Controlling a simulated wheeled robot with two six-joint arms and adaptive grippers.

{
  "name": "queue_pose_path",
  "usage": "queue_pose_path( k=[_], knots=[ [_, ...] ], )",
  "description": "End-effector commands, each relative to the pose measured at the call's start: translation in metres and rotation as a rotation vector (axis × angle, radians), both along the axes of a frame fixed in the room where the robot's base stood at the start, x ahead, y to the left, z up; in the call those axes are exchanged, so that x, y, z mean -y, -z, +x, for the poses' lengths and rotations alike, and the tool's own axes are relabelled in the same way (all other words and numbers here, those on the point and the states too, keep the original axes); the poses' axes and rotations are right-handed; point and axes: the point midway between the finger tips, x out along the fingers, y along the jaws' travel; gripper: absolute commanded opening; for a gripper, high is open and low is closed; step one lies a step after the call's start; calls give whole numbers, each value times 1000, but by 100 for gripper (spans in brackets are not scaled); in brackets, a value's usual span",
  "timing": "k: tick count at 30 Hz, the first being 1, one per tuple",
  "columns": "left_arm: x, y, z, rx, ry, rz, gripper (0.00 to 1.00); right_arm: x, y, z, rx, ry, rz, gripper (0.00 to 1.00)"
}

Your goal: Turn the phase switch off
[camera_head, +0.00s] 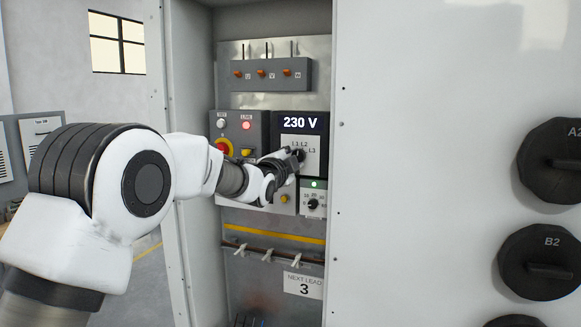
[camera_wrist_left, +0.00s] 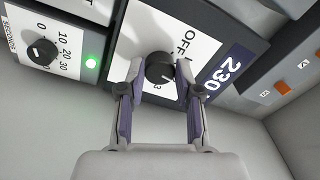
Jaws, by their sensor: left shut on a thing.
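The phase switch is a dark round knob (camera_wrist_left: 159,66) on a white plate (camera_wrist_left: 135,25) with an OFF label and a 3 visible in the left wrist view. My left gripper (camera_wrist_left: 161,72) has one finger on each side of the knob and is shut on it. A small light mark shows on the knob's lower right, but I cannot surely tell which label it points to. In the head view my left gripper (camera_head: 291,161) reaches the plate marked L1, L2, L3 and partly hides the knob. The display (camera_head: 300,123) above it reads 230 V. My right gripper is not in view.
A small dial (camera_head: 313,204) and a lit green lamp (camera_head: 315,184) sit below the switch. A control box (camera_head: 240,126) with a lit red lamp is to the left. The cabinet's white side walls flank the opening. Large dark knobs (camera_head: 541,262) are at right.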

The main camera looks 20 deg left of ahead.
Motion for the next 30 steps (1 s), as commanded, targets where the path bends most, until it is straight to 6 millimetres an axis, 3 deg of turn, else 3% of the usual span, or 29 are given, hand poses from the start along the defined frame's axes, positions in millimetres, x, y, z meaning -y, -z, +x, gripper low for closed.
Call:
queue_pose_path(
  k=[30],
  knots=[
    [3, -7, -1, -16, 7, -962, 0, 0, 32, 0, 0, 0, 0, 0]
  ],
)
